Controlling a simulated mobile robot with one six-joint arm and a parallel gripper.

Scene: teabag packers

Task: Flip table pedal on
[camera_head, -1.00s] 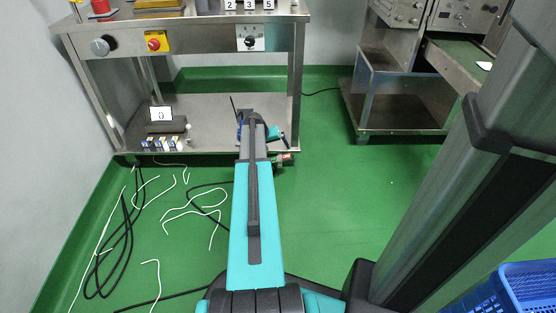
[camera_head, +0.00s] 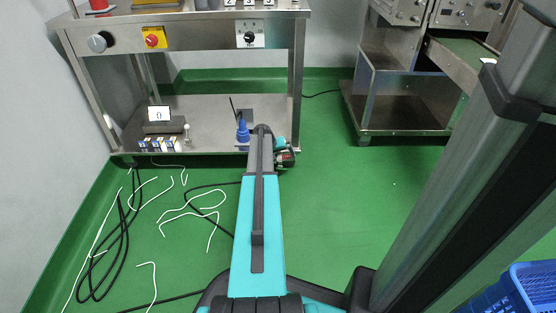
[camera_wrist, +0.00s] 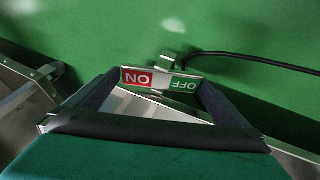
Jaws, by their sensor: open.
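The table pedal (camera_wrist: 161,79) shows in the wrist view as a small rocker plate, with a red ON half at left and a green OFF half at right, lettering upside down. It sits by a metal bracket near the green floor. My gripper (camera_wrist: 162,84) is open, its two dark fingers spread on either side of the plate. I cannot tell if they touch it. In the head view the pedal (camera_head: 287,159) is a small red and white patch at the table's lower front edge, partly hidden by my arm's end.
The steel table (camera_head: 205,105) has a lower shelf with small boxes (camera_head: 160,143) and a blue bottle-like item (camera_head: 243,131). A black cable (camera_wrist: 250,62) runs from the pedal area. Loose cables (camera_head: 120,245) lie at left. A blue crate (camera_head: 525,290) is at lower right. The green floor at centre right is clear.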

